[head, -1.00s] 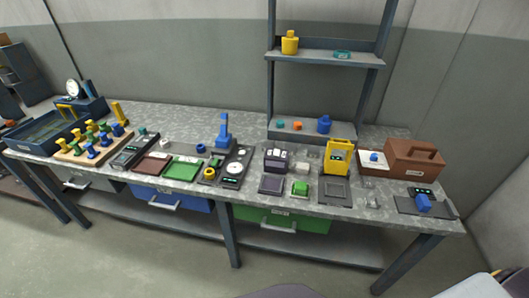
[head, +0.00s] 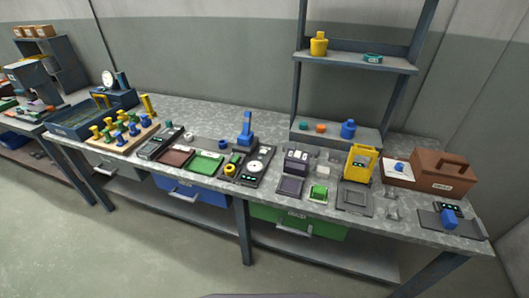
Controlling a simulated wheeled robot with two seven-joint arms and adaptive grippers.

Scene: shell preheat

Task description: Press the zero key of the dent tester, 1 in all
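No part in view is clearly labelled as the dent tester, and no zero key can be read at this size. A blue upright instrument (head: 246,132) stands on a dark base mid-bench, with a round pale dial (head: 255,166) and a small lit display (head: 248,180) in front. A second blue stand with a round white gauge (head: 108,78) is at the far left end. I cannot tell which is the tester. Neither of my grippers is in view.
The long grey bench (head: 200,112) carries a peg board (head: 122,136), green tray (head: 206,163), yellow device (head: 359,163), brown case (head: 444,173) and a blue block (head: 449,217). A shelf unit (head: 357,62) rises behind it. Open floor (head: 150,240) lies in front.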

